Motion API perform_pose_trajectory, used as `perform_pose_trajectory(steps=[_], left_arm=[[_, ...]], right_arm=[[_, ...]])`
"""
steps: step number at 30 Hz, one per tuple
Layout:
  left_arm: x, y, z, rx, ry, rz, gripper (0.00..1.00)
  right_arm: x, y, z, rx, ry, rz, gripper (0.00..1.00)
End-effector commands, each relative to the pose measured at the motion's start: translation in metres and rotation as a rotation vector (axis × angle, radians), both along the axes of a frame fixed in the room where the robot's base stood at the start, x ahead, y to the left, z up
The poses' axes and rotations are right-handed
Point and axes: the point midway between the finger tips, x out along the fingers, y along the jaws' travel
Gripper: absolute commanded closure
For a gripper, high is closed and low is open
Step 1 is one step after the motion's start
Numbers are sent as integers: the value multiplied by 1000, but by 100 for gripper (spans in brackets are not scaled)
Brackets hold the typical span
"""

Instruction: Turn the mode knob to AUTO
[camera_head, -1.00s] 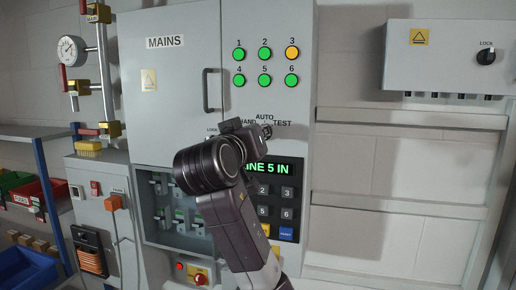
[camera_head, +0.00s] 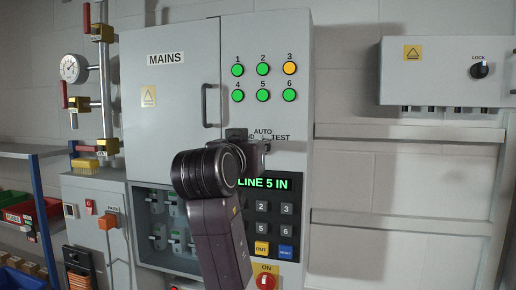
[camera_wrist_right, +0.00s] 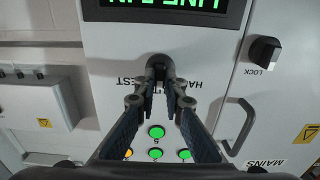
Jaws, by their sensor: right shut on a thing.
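The mode knob (camera_wrist_right: 158,62) is a dark round knob on the grey cabinet, under the AUTO label (camera_head: 263,132) and beside the TEST label (camera_head: 281,137). My right gripper (camera_wrist_right: 160,82) is shut on it in the upside-down right wrist view, with both fingers around its sides. In the head view my right gripper (camera_head: 262,147) reaches the knob from the left and covers most of it. The HAND label is partly covered there. I cannot tell which label the knob's pointer faces. My left gripper is not in view.
A green display (camera_head: 263,184) and keypad (camera_head: 273,226) sit just below the knob. Indicator lights (camera_head: 264,81) and the MAINS door handle (camera_head: 206,105) are above. A black LOCK knob (camera_wrist_right: 264,50) is nearby. A wall box (camera_head: 440,75) hangs to the right.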

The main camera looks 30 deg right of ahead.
Motion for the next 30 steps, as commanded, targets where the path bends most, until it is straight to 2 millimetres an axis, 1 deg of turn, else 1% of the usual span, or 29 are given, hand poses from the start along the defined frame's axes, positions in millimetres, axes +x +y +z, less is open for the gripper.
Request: perform_pose_trajectory(steps=[3, 4, 8, 9, 16, 20, 23, 30], left_arm=[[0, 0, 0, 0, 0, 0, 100], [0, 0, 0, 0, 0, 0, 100], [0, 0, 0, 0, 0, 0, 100], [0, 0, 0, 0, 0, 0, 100], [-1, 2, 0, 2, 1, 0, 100], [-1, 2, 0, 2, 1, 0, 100], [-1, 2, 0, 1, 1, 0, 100], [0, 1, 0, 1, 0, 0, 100]], right_arm=[[0, 0, 1, -2, -1, 1, 100], [0, 0, 1, -2, -1, 1, 89], [0, 0, 1, -2, -1, 1, 74], [0, 0, 1, -2, -1, 1, 73], [0, 0, 1, -2, -1, 0, 73], [-5, 7, 1, -4, 0, 2, 73], [-14, 19, 1, -1, -2, 4, 73], [-48, 59, 1, 0, -4, 6, 73]])
